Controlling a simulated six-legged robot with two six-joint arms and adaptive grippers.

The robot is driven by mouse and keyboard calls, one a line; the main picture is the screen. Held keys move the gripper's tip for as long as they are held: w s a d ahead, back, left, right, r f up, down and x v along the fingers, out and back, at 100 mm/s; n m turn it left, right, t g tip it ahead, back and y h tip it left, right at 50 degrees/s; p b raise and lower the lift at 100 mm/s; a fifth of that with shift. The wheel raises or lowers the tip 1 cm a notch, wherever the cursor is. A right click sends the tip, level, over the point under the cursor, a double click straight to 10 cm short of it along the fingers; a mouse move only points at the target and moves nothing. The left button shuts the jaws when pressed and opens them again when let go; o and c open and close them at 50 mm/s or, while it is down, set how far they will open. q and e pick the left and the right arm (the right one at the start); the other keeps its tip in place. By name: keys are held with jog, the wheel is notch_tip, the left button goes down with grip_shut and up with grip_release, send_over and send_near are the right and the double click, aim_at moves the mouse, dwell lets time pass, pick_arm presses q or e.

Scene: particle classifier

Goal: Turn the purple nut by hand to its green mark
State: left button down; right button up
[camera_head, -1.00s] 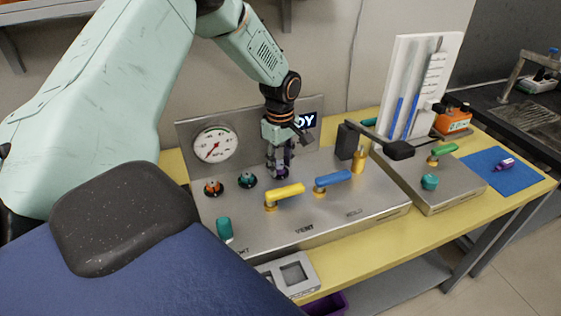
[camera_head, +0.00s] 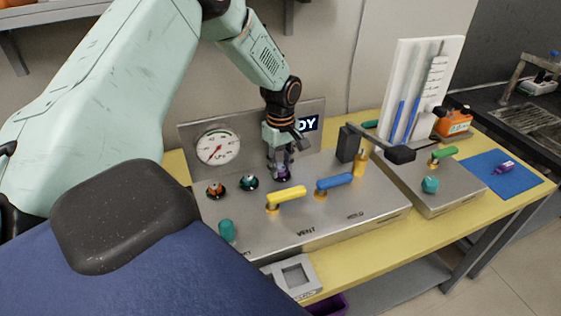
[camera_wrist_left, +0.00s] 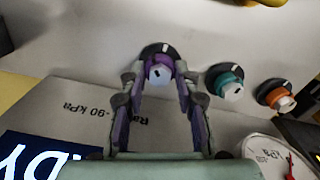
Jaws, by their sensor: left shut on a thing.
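The purple nut (camera_wrist_left: 158,68) sits on a dark round base on the grey panel, with a pale cap and a small dark mark on top. My left gripper (camera_head: 282,170) points down over it, and its fingers are shut on the nut from both sides. In the left wrist view the two fingers (camera_wrist_left: 160,82) reach along either side of the nut. In the head view the fingers mostly hide the nut. A white tick shows on its dark base; I cannot make out a green mark. My right gripper is not in view.
Teal (camera_head: 249,182) and orange (camera_head: 216,188) nuts stand left of the gripper. Yellow (camera_head: 287,197) and blue (camera_head: 334,183) lever handles lie in front and right. A pressure gauge (camera_head: 218,147) stands behind. A black block with a lever (camera_head: 348,142) stands to the right.

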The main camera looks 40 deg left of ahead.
pick_arm(q)
jog(key=shift+r+m+p, duration=0.2)
jog(key=shift+m+p, duration=0.45)
jog(key=shift+m, duration=0.15)
jog(key=m+p, duration=0.1)
jog(key=m, duration=0.1)
jog(key=shift+m+p, duration=0.3)
jog(key=shift+m, duration=0.1)
jog(key=m+p, duration=0.1)
jog(key=m, duration=0.1)
jog(key=shift+w+f+m, duration=0.1)
jog(key=shift+m, duration=0.3)
jog(key=m, duration=0.3)
jog(key=shift+m+p, duration=0.3)
jog(key=m, duration=0.5)
jog(key=shift+w+m, duration=0.1)
jog(key=shift+m, duration=0.2)
jog(key=m, duration=0.5)
jog(key=shift+m+b, duration=0.35)
jog(key=shift+m, duration=0.05)
jog(key=shift+w, duration=0.1)
